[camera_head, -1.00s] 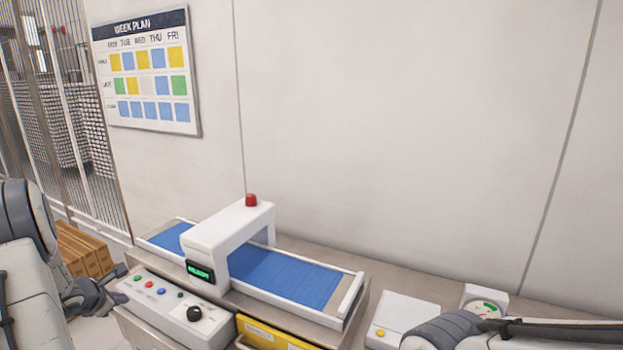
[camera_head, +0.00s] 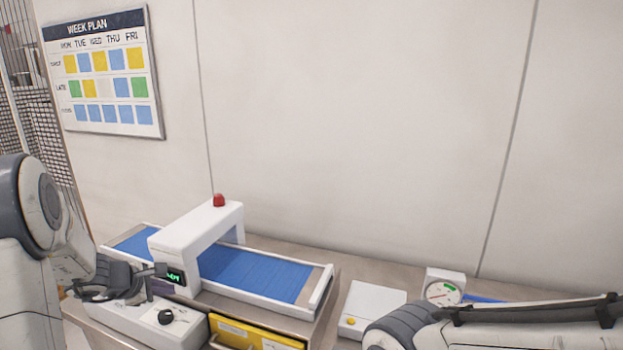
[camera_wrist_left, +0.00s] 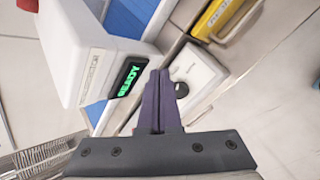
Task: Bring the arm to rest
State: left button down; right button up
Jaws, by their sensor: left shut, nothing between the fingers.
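My left gripper (camera_head: 160,280) is at the lower left of the head view, in front of the control box of the small conveyor. In the left wrist view its dark purple fingers (camera_wrist_left: 158,95) are together, with nothing between them. The fingers point toward the gap between the white scanner arch (camera_wrist_left: 85,55) with its green READY display (camera_wrist_left: 131,77) and the white control box (camera_wrist_left: 195,75). Whether they touch either one I cannot tell. My right arm (camera_head: 490,325) shows at the lower right, but its gripper is out of view.
The conveyor's blue belt (camera_head: 255,274) runs under the white arch (camera_head: 195,240), topped by a red lamp (camera_head: 218,200). A yellow drawer (camera_head: 255,335) is below. A white box (camera_head: 372,308) and a dial gauge (camera_head: 444,287) stand to the right. A week plan board (camera_head: 105,75) hangs on the wall.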

pick_arm(q)
jog(key=s+d+r+m+g+h, duration=0.15)
jog(key=s+d+m, duration=0.3)
jog(key=d, duration=0.55)
jog(key=s+d+r+m+g+h, duration=0.1)
jog(key=s+d+m+g, duration=0.3)
jog(key=d, duration=0.6)
jog(key=s+d+r+m+h, duration=0.1)
jog(key=s+d+m+h, duration=0.15)
jog(key=d+m, duration=0.55)
jog(key=s+d+m+g+y, duration=0.1)
jog(key=s+d+m+y, duration=0.1)
jog(key=s+m, duration=0.4)
jog(key=s+d+m+g+y, duration=0.2)
jog(key=s+m, duration=0.5)
jog(key=s, duration=0.8)
jog(key=shift+s+d+y, duration=0.15)
jog(key=shift+d+y, duration=0.55)
